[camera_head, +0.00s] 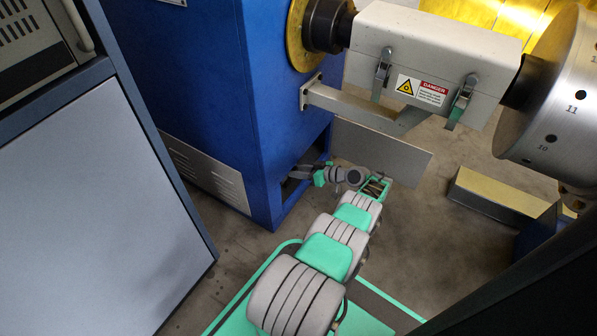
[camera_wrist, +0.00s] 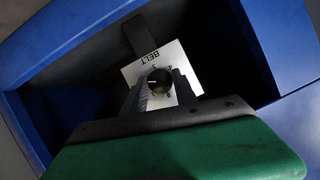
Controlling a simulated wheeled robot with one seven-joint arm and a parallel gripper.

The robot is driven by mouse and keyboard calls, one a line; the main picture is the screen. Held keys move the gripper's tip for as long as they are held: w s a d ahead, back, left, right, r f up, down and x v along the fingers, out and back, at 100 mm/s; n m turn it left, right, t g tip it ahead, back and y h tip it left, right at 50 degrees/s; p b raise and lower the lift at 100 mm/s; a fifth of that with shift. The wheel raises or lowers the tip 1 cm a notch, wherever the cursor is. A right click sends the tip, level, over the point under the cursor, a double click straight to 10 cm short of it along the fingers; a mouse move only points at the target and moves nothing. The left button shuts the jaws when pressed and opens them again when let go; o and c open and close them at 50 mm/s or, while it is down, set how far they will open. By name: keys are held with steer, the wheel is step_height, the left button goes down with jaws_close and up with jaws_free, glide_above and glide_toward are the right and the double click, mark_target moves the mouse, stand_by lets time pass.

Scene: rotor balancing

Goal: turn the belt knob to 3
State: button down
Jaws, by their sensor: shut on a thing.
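The belt knob (camera_wrist: 158,77) is a small round dark knob on a white plate (camera_wrist: 185,58) marked BELT, which appears upside down in the wrist view. Small digits ring the knob, but they and the knob's pointer are too small and dark to read surely. My gripper (camera_wrist: 160,85) has its two ribbed grey fingers on either side of the knob, shut on it. In the head view my gripper (camera_head: 305,174) reaches into a dark opening low in the blue cabinet (camera_head: 200,90); the knob and plate are hidden there.
The blue walls of the recess (camera_wrist: 275,45) surround my gripper closely. A flat grey panel (camera_head: 375,150) stands just beside my wrist. Above are a white guard box (camera_head: 440,50) with a danger label and a numbered metal rotor (camera_head: 555,95). A grey cabinet (camera_head: 95,220) stands at left.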

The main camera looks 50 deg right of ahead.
stand_by(0.3)
steer(key=c, duration=1)
jaws_free()
steer(key=shift+o, duration=0.2)
steer(key=v, duration=0.7)
steer(key=shift+s+r+p, duration=0.15)
steer(key=shift+s+p, duration=0.2)
steer(key=shift+p, duration=0.05)
steer(key=shift+d, duration=0.15)
